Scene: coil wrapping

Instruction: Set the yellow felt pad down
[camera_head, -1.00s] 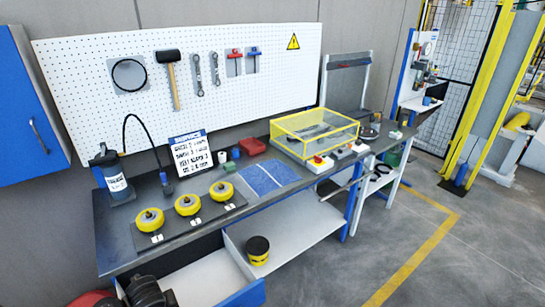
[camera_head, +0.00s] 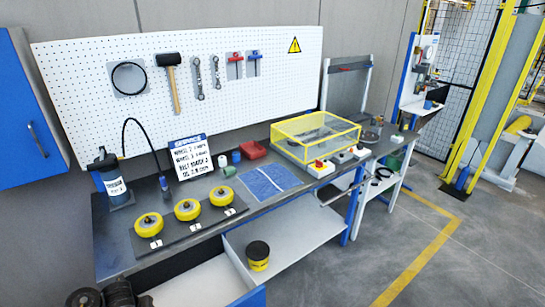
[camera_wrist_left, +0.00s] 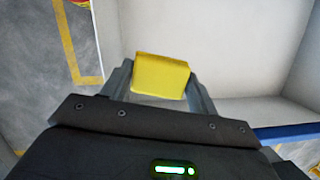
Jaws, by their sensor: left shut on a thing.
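In the left wrist view a yellow block, the felt pad (camera_wrist_left: 160,76), sits between the two fingers of my left gripper (camera_wrist_left: 160,85). The gripper is shut on it. Behind the pad are pale, bare surfaces, with grey floor and a yellow line at the left; I cannot tell how far the pad is above them. In the head view the pad and the left gripper's fingers are not visible; only dark arm parts show at the bottom left. My right gripper is in neither view.
The workbench (camera_head: 240,210) holds three yellow wheels (camera_head: 187,209) on a dark plate, a blue mat (camera_head: 262,182), a sign (camera_head: 190,156) and a yellow-framed clear case (camera_head: 315,138). Below, a white drawer (camera_head: 195,285) stands open beside a shelf with a black-and-yellow tub (camera_head: 257,255).

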